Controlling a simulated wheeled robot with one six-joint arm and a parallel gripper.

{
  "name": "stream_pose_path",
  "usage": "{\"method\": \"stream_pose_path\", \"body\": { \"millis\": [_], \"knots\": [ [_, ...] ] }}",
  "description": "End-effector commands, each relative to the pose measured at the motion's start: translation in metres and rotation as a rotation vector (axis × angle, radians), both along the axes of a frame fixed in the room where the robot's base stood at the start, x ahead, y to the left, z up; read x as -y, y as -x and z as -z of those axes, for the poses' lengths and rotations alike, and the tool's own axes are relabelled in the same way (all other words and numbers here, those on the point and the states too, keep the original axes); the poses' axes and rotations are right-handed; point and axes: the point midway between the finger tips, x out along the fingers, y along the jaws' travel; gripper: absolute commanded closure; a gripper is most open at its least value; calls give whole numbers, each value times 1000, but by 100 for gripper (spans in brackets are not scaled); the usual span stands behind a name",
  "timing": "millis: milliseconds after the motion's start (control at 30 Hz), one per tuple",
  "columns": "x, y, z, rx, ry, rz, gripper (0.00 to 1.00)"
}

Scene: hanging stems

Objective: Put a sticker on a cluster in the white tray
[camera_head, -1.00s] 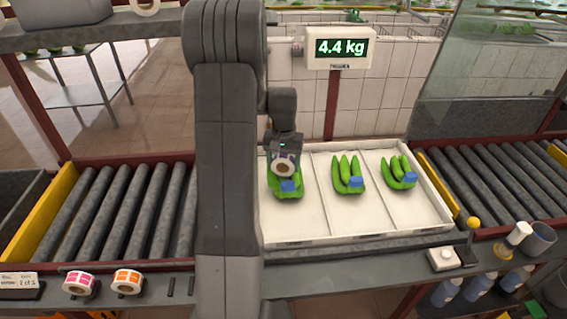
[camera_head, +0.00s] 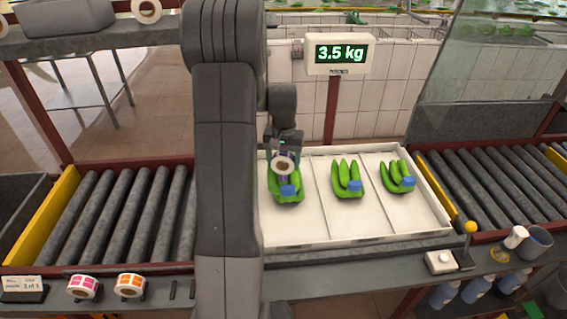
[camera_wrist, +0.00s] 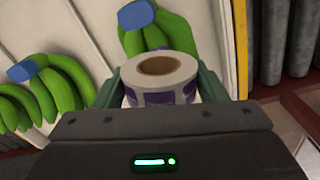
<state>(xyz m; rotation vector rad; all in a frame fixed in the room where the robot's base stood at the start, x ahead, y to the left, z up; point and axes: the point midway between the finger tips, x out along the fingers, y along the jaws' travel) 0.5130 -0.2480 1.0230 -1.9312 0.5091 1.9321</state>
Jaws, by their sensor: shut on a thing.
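The white tray (camera_head: 292,226) holds three green banana clusters, each with a blue pad on its crown: left (camera_head: 291,197), middle (camera_head: 345,178) and right (camera_head: 395,176). My gripper (camera_head: 283,160) is over the left cluster, shut on a sticker roll (camera_wrist: 160,80) with purple and white labels. In the wrist view the roll sits between both fingers and hides part of that cluster (camera_wrist: 131,43). A small purple patch shows on the cluster just beyond the roll; I cannot tell whether it is a stuck sticker. I cannot tell whether roll and cluster touch.
A scale display (camera_head: 340,53) behind the tray reads 3.5 kg. Pink (camera_head: 83,287) and orange (camera_head: 130,285) sticker rolls stand on the front ledge; another roll (camera_head: 146,10) is on the upper shelf. Roller conveyors flank the tray. A white button box (camera_head: 441,262) is at front right.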

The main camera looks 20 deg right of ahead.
Motion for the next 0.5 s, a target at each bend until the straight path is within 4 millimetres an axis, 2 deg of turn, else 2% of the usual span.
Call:
{"method": "stream_pose_path", "body": {
  "millis": [100, 500],
  "knots": [
    [0, 0, -17, 1, 0, 0, 62],
    [0, -1, -53, 3, 2, 0, 62]
  ]
}}
